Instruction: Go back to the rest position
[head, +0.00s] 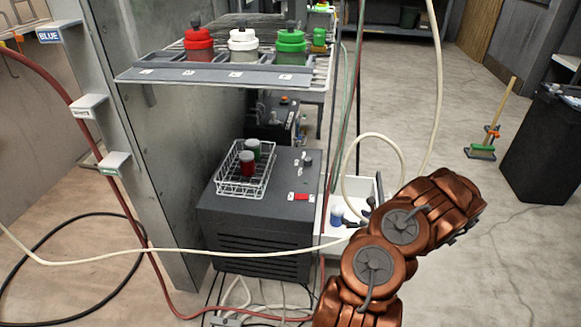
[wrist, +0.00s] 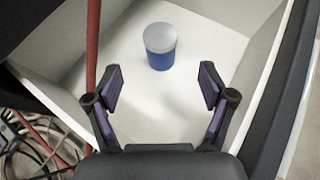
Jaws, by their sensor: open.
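In the wrist view my gripper (wrist: 160,80) is open, its two purple-padded fingers spread apart with nothing between them. It is over a white bin (wrist: 230,35). A blue jar with a pale grey top (wrist: 160,52) stands upright on the bin floor, beyond the fingertips and apart from them. In the head view my copper arm reaches in from the lower right towards the white bin (head: 333,245), and the blue jar (head: 337,211) shows inside it. The arm hides part of the bin, and the gripper is hard to make out there.
A shelf (head: 150,75) holds red, white and green containers. Below it, a dark grey machine (head: 262,215) carries a wire basket (head: 232,180) with red and green jars. Hoses and a red pipe (wrist: 92,45) run close by. Clear floor lies right, before a black bin (head: 545,150).

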